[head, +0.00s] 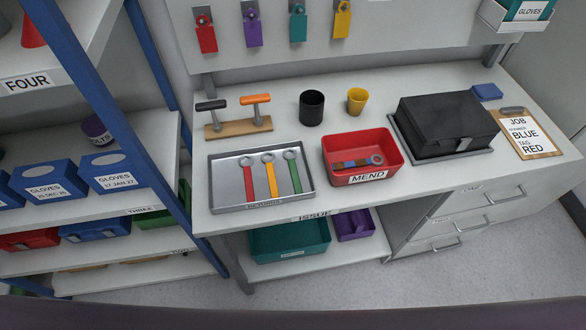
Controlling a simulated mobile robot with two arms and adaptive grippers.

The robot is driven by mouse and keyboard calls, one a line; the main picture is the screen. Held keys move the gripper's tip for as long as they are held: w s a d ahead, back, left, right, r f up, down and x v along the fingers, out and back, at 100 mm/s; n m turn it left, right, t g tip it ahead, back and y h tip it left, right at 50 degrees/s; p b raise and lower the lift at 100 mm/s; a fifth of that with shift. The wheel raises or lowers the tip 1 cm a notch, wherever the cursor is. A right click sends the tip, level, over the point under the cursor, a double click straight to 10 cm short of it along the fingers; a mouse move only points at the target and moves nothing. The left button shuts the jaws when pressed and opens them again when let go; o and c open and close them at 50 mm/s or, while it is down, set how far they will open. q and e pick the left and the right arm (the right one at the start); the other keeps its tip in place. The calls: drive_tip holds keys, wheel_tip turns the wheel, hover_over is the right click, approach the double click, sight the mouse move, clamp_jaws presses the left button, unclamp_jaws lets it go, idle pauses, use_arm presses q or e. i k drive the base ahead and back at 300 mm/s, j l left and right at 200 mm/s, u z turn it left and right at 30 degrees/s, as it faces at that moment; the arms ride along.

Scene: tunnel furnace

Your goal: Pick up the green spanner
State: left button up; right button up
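The green spanner (294,175) lies in a grey metal tray (219,199) on the workbench, in the head view. Its ring end is silver and points to the back of the tray. It is the rightmost of three spanners. The yellow spanner (270,177) lies beside it, and the red spanner (248,182) is at the left. The tray's front edge is labelled RETURNS. Neither of my grippers shows in the head view.
Right of the tray stands a red MEND bin (362,178) holding some items. Behind the tray is a wooden rack (228,131) with black and orange handled tools. A black cup (311,108), yellow cup (357,101), black case (445,120) and clipboard (530,134) stand further right.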

sight(292, 163)
drive_tip(key=l+u, duration=0.25)
drive_tip(key=u, duration=0.15)
drive_tip(key=k+l+u, duration=0.1)
drive_tip(key=l+u, duration=0.25)
drive_tip(key=k+l+u, duration=0.1)
drive_tip(key=u, duration=0.3)
drive_tip(key=k+l+u, duration=0.1)
drive_tip(key=u, duration=0.25)
drive_tip(key=l, duration=0.1)
